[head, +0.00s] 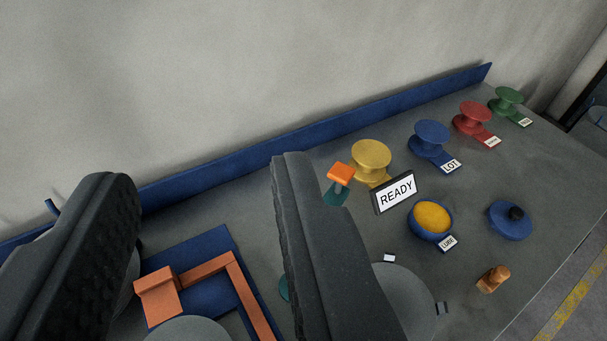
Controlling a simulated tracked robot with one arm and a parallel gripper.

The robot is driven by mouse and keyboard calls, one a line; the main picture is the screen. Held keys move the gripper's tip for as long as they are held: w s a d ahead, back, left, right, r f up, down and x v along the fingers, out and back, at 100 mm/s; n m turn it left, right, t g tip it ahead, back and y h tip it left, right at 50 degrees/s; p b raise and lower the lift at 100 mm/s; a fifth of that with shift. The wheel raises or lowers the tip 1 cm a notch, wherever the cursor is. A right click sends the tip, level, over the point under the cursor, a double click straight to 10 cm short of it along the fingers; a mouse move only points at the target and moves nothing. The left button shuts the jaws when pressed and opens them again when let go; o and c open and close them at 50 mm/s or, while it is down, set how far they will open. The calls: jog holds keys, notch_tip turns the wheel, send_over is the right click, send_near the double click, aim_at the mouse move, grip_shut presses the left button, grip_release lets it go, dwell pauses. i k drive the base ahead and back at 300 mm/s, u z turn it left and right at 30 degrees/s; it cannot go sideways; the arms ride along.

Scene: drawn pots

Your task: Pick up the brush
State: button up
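My gripper (200,172) is open, with its two dark fingers wide apart and nothing held between them. I cannot tell for certain which thing is the brush. A small brown wooden piece (493,279) with a rounded end lies on the bench at the lower right, well to the right of my gripper. A blue bowl (415,227) filled with yellow, labelled LUBE, stands near it. My right finger hides part of the bench.
An orange angled fixture (208,266) sits on a blue plate (207,247) below the gap between my fingers. An orange-topped teal post (340,178), a READY sign (396,193) and several coloured spools (432,134) stand toward the back. A blue rail (330,128) runs along the wall.

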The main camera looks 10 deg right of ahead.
aim_at(492, 278)
jog(key=z, duration=0.1)
jog(key=k, duration=0.15)
jog(key=z, duration=1.25)
